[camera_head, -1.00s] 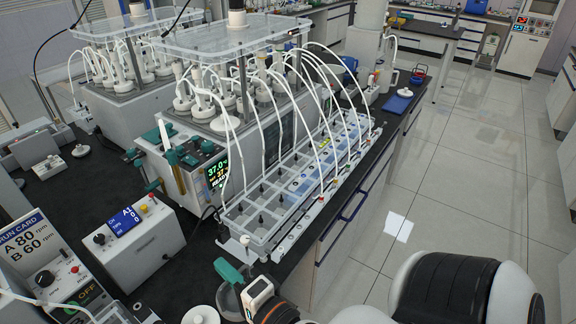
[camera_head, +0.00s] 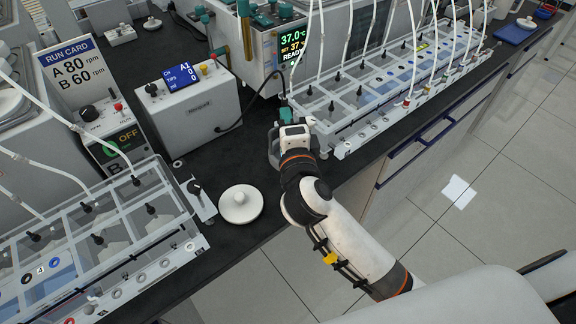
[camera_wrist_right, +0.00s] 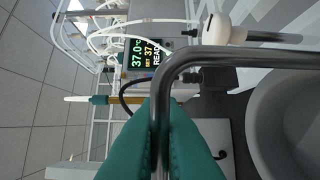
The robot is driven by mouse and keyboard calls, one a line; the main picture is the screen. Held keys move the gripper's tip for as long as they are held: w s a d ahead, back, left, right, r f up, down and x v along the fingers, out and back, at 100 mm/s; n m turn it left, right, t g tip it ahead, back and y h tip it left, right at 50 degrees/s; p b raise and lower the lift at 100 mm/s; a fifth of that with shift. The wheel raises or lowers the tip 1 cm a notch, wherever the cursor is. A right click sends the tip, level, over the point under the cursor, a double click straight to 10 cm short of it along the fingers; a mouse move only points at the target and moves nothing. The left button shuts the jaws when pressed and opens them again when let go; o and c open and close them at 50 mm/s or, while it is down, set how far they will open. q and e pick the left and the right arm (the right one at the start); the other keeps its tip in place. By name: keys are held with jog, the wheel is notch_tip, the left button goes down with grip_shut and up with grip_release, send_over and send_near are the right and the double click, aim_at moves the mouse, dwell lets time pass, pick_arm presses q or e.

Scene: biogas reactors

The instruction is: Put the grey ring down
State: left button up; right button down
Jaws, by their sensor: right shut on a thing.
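My right gripper (camera_head: 284,122) is over the black bench near its front edge, beside the near end of the right tube rack. Its teal fingers (camera_wrist_right: 160,150) are shut on a bent metal rod (camera_wrist_right: 158,110) in the right wrist view. A broad grey curved band (camera_wrist_right: 268,125), which I take as the grey ring, lies to the right there; how it joins the rod is unclear. In the head view the grey ring (camera_head: 273,147) shows only partly, close at the gripper's left. I cannot tell whether it touches the bench. My left gripper is out of view.
A white round lid with a knob (camera_head: 240,204) lies on the bench left of the gripper. Clear racks stand on both sides (camera_head: 100,245) (camera_head: 370,90). A white control box (camera_head: 190,105) stands behind. Black bench between lid and gripper is bare.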

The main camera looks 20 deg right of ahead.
notch_tip(320, 180, down, 8)
jog(key=shift+r+b, duration=0.25)
jog(key=shift+b, duration=0.7)
jog(key=c, duration=1.6)
grip_release()
jog(key=shift+f, duration=0.15)
jog(key=s, duration=0.4)
jog(key=s+a, duration=0.1)
jog(key=s, duration=0.3)
jog(key=s+b, duration=0.1)
jog(key=s, duration=0.3)
jog(key=shift+a, duration=0.4)
